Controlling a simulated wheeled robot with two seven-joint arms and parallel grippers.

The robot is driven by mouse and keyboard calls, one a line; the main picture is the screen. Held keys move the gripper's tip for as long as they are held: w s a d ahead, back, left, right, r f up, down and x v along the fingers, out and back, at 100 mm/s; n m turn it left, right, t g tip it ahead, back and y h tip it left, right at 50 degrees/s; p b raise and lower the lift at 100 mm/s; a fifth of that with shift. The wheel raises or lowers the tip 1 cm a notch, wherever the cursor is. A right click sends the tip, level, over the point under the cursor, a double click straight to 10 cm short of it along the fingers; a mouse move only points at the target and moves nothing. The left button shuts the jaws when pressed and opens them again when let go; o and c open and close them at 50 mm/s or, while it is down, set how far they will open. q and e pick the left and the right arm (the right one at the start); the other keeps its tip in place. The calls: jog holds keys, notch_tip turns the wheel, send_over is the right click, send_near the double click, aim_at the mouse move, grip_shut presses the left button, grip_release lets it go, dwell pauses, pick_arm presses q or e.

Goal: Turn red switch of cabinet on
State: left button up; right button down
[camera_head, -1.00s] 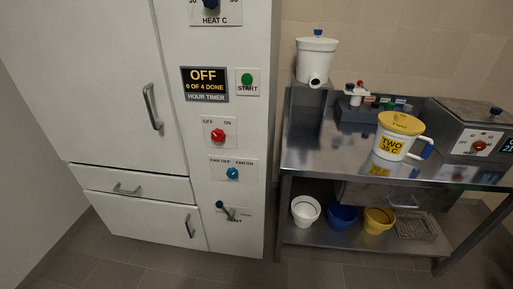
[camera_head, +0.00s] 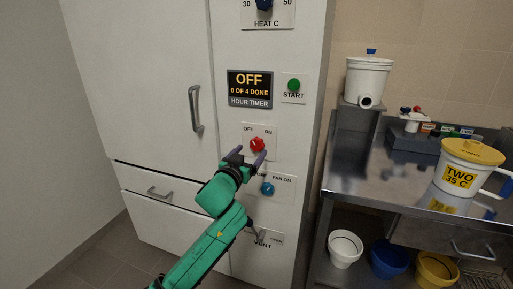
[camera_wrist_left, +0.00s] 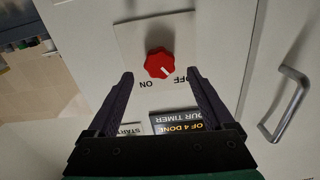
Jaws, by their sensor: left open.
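The red switch (camera_head: 257,145) is a lobed knob on a white plate of the white cabinet (camera_head: 308,130), under OFF and ON labels. In the left wrist view the red switch (camera_wrist_left: 159,64) shows upside down, its white mark pointing toward OFF. My left gripper (camera_head: 247,154) is open and empty in front of the cabinet, its fingertips close to the knob's lower edge. In the left wrist view the dark fingers (camera_wrist_left: 160,73) spread to either side of the knob. I cannot tell whether they touch it. My right gripper is not in view.
Above are the OFF timer display (camera_head: 250,88) and green start button (camera_head: 293,84). A blue fan knob (camera_head: 267,189) sits just below, partly beside my gripper. A door handle (camera_head: 196,108) sticks out at left. A steel table (camera_head: 350,183) stands at right.

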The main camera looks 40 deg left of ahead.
aim_at(256, 145)
pick_arm(q)
jog(key=x, duration=0.4)
jog(key=shift+w+a, duration=0.1)
grip_shut()
